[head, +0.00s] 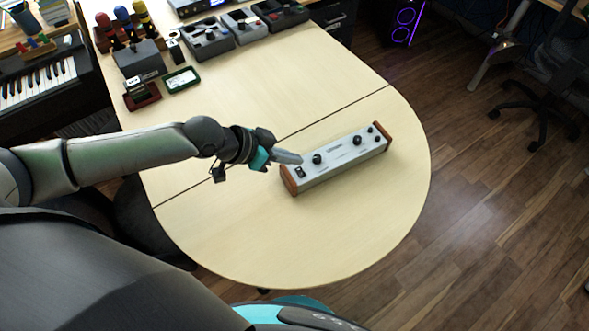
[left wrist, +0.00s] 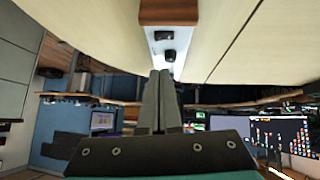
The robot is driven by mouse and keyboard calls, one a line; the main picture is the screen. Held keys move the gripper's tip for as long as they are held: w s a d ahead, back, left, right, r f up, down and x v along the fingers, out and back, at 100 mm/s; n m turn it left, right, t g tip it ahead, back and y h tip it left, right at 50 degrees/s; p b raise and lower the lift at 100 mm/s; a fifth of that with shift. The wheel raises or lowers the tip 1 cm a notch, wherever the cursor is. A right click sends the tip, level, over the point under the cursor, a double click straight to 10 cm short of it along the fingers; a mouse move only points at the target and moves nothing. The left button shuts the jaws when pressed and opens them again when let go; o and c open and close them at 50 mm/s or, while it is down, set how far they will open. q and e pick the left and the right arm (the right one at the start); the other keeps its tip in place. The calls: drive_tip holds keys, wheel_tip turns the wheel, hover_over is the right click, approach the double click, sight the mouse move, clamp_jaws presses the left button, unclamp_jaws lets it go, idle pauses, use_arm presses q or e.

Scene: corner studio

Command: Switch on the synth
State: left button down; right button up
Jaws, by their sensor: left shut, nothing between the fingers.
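The synth (head: 340,158) is a long white-grey box with wooden end cheeks and several black knobs, lying on the rounded end of the table. A black rocker switch (head: 299,172) sits at its left end, and the switch also shows in the left wrist view (left wrist: 163,36). My left gripper (head: 298,158) is shut and empty, its tip over or close to the left end of the synth near the switch. In the left wrist view, the closed fingers (left wrist: 160,80) point toward a black knob (left wrist: 170,56). Whether they touch the synth cannot be told. My right gripper is not in view.
The pale wooden table (head: 240,250) is clear around the synth. Several small devices, including a grey box (head: 140,60) and a green-framed device (head: 182,80), stand at its back left. A keyboard (head: 38,84) is at the far left. A wooden floor (head: 490,210) lies right of the table.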

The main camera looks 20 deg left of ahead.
sight(302, 169)
use_arm(q)
drive_tip(key=f, duration=0.3)
drive_tip(key=f+b, duration=0.1)
drive_tip(key=shift+d+f, duration=0.25)
drive_tip(key=shift+d, duration=0.15)
drive_tip(key=shift+s+f, duration=0.15)
drive_tip(key=shift+f, duration=0.25)
drive_tip(key=shift+w+a+b, duration=0.5)
drive_tip(key=shift+a+b, duration=0.05)
drive_tip(key=shift+b, duration=0.05)
drive_tip(key=shift+r, duration=0.2)
